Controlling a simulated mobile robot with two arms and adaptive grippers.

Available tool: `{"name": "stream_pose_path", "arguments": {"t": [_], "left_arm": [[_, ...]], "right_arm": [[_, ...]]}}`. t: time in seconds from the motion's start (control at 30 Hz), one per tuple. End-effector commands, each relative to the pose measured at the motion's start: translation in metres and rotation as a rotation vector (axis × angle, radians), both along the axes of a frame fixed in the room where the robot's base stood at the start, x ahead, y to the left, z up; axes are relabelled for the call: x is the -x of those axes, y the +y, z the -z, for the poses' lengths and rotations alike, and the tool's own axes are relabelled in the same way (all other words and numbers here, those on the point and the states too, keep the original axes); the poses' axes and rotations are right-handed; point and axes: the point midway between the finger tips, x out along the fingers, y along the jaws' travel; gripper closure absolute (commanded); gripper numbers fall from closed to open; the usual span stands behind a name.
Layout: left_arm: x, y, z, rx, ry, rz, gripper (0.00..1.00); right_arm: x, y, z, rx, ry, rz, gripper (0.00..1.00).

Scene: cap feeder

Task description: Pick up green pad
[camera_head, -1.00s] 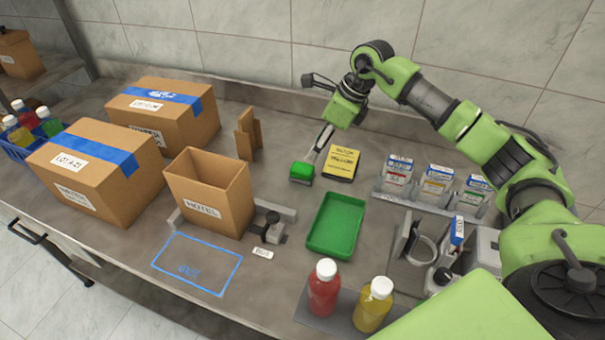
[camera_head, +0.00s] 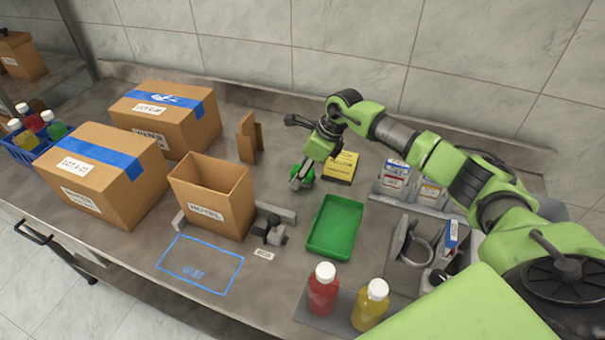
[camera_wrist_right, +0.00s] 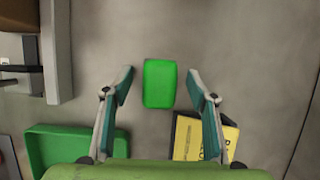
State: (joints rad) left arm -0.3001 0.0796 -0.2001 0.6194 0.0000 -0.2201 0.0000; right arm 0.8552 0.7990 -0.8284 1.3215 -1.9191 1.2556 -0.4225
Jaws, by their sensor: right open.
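The green pad (camera_wrist_right: 160,83) is a small rounded green block lying on the grey counter. In the right wrist view it lies between the two spread fingers of my right gripper (camera_wrist_right: 160,90), touching neither. In the head view my right gripper (camera_head: 299,180) hangs over the green pad (camera_head: 305,172) and hides part of it. The height between the fingers and the pad is hard to tell. My left gripper is not in view.
A yellow-topped pad (camera_head: 342,166) lies close to the right of the green pad. A green tray (camera_head: 335,227) sits nearer the front. An open carton (camera_head: 212,205) stands to the left. A card rack (camera_head: 384,190) stands at the right.

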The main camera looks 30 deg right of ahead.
Motion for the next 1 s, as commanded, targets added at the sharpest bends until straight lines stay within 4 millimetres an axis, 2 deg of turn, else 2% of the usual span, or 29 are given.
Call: {"name": "stream_pose_path", "arguments": {"t": [0.03, 0.07, 0.2, 0.67, 0.87, 1.0], "left_arm": [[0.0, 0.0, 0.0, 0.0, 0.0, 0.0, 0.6], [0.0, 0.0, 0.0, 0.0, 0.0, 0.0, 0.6], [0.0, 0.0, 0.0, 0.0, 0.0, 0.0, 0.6], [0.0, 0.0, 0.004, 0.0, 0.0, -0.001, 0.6], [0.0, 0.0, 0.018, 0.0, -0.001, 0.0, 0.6], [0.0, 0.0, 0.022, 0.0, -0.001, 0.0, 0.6]], "right_arm": [[0.0, 0.0, 0.0, 0.0, 0.0, 0.0, 0.47], [0.0, 0.0, 0.0, 0.0, 0.0, 0.0, 0.52], [0.0, 0.0, 0.0, 0.0, 0.0, 0.0, 0.89], [0.0, 0.0, -0.005, 0.0, -0.001, 0.0, 0.9], [-0.001, 0.0, -0.029, 0.001, -0.006, -0.001, 0.9], [0.011, 0.015, -0.053, 0.001, -0.006, -0.004, 0.9]]}}
